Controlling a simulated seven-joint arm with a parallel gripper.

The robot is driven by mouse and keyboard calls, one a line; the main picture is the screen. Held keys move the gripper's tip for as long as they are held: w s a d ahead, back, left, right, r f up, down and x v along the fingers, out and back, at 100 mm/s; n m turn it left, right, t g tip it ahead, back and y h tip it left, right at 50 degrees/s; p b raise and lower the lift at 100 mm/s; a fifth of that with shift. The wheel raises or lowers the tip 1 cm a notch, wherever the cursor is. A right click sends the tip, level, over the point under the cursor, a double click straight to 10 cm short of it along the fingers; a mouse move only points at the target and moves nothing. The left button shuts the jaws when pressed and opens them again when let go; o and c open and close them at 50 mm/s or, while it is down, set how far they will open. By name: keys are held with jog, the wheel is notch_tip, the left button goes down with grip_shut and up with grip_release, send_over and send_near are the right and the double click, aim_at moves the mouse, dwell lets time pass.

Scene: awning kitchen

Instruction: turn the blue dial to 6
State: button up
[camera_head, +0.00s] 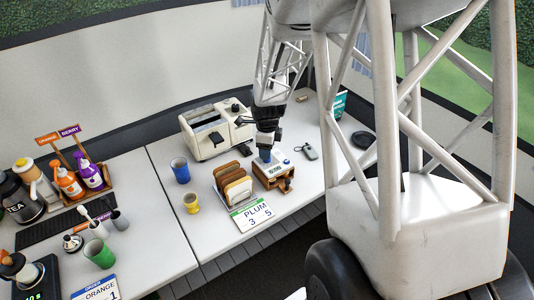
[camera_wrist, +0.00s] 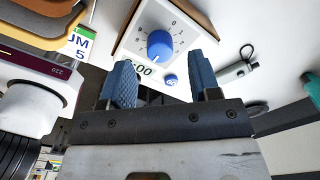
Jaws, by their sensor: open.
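The blue dial (camera_wrist: 160,44) sits on the white face of a small wooden-sided box (camera_wrist: 188,22), ringed by small numbers. A white mark shows near the dial's lower edge in the wrist view; which number it meets is unclear. A display below reads "00" at its end, its first part hidden by my left finger. My gripper (camera_wrist: 163,80) is open, its blue fingertips either side of and just short of the dial, apart from it. In the head view my gripper (camera_head: 268,138) is above the box (camera_head: 272,176) and mostly hides the dial.
A cream toaster (camera_head: 212,132) stands behind the box, and a rack of bread slices (camera_head: 233,184) is close on its left. A "PLUM 3 5" card (camera_head: 252,214) is in front. A grey-green key fob (camera_head: 311,152) lies right.

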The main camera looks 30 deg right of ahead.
jog(key=shift+r, duration=2.15)
jog(key=shift+r, duration=0.1)
jog(key=shift+a+r, duration=0.2)
jog(key=s+a+r+n+t, duration=0.1)
jog(key=s+a+r+n, duration=0.8)
jog(key=a+r+n, duration=0.35)
jog(key=s+a+r+n, duration=0.4)
jog(key=s+n, duration=0.3)
jog(key=s+a+r+n+t, duration=0.1)
jog(key=s+a+r+n, duration=0.2)
jog(key=s+a+n, duration=0.2)
jog(key=s+n, duration=0.2)
jog(key=s, duration=0.1)
jog(key=shift+r+t, duration=0.3)
jog(key=shift+r, duration=0.1)
